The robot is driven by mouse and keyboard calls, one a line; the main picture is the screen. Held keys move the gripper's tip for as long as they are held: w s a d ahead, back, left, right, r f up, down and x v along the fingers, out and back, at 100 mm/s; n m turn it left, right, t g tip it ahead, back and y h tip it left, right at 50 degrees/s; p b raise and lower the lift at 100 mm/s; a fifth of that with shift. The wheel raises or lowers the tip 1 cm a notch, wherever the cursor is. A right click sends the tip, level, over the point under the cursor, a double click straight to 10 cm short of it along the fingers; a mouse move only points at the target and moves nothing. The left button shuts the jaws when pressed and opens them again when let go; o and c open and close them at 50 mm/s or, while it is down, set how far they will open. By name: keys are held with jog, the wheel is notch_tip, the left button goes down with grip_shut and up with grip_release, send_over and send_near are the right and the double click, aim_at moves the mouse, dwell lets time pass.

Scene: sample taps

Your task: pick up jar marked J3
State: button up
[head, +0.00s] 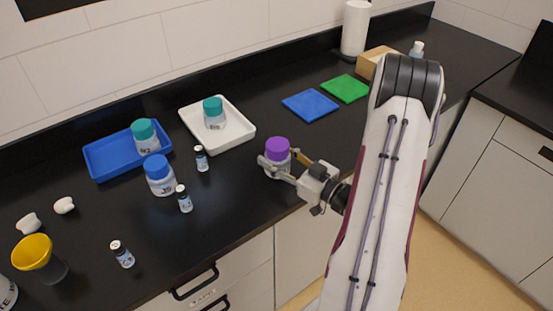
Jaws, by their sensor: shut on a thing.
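My gripper (276,168) is shut on a jar with a purple lid (278,148), near the front edge of the black counter. The fingers cover much of this jar's body, and its marking cannot be read. A jar with a blue lid (160,177) stands on the counter to the left; its label is too small to read surely. A teal-lidded jar (146,139) is at the blue tray (100,163). Another teal-lidded jar (214,116) is in the white tray (236,138). I cannot tell whether the held jar touches the counter.
Small vials (201,160) stand between the jars, with more (184,200) towards the front left. A yellow funnel (33,253) is at far left. Flat blue (310,105) and green (345,88) mats lie behind my gripper. A paper roll (355,28) stands at the back.

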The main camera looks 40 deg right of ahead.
aim_at(276, 143)
jog(key=shift+r, duration=4.4)
